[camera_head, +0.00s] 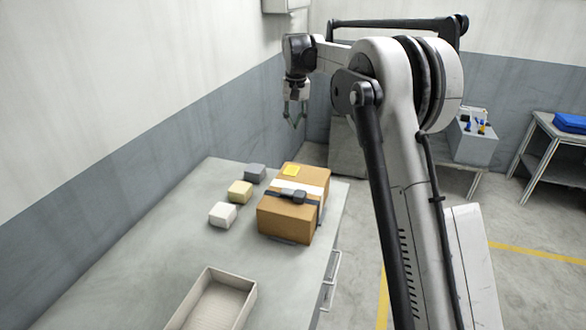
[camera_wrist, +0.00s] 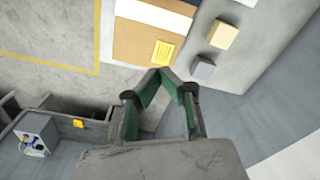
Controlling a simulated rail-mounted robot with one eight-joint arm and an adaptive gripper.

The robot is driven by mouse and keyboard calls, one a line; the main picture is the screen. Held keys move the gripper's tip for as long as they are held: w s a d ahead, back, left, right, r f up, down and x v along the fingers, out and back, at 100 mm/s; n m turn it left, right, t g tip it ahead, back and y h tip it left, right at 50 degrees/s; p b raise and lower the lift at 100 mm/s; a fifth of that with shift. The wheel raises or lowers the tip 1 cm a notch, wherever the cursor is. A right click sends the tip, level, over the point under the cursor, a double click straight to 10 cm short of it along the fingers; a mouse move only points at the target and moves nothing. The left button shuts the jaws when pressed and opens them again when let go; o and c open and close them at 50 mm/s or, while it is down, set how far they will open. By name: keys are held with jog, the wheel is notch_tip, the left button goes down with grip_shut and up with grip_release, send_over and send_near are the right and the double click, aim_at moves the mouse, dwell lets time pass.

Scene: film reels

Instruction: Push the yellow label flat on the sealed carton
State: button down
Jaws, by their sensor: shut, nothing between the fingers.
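The sealed carton (camera_head: 285,222) is a brown box with a white band and a dark strap, standing on the workbench. The yellow label (camera_head: 291,170) is on its top, near the far left corner. In the wrist view the label (camera_wrist: 163,52) shows with printed lines on the carton top (camera_wrist: 133,45); I cannot tell whether its edges are lifted. My gripper (camera_head: 294,126) is above and beyond the far end of the carton, fingers pointing down. In the wrist view its green fingertips (camera_wrist: 164,71) meet, with nothing between them, and appear just short of the label.
A grey block (camera_head: 255,172), a cream block (camera_head: 240,191) and a white block (camera_head: 222,214) stand left of the carton. An empty open tray (camera_head: 242,287) lies at the bench front. The bench (camera_head: 150,260) is clear at the left.

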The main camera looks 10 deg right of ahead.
jog(key=s+r+t+b, duration=0.1)
jog(key=s+r, duration=0.3)
jog(key=s, duration=0.3)
jog(key=shift+a, duration=0.35)
jog(key=s+t+b, duration=0.3)
jog(key=s+b, duration=0.1)
jog(key=s, duration=1.8)
jog(key=s+f+t+b, duration=0.1)
jog(key=s+f+b, duration=0.1)
jog(key=s+f, duration=0.5)
jog(key=s+f+n+t+b, duration=0.1)
jog(key=s+f, duration=0.6)
jog(key=s, duration=0.7)
jog(key=shift+s+b, duration=0.2)
jog(key=shift+b, duration=0.35)
jog(key=shift+d, duration=0.1)
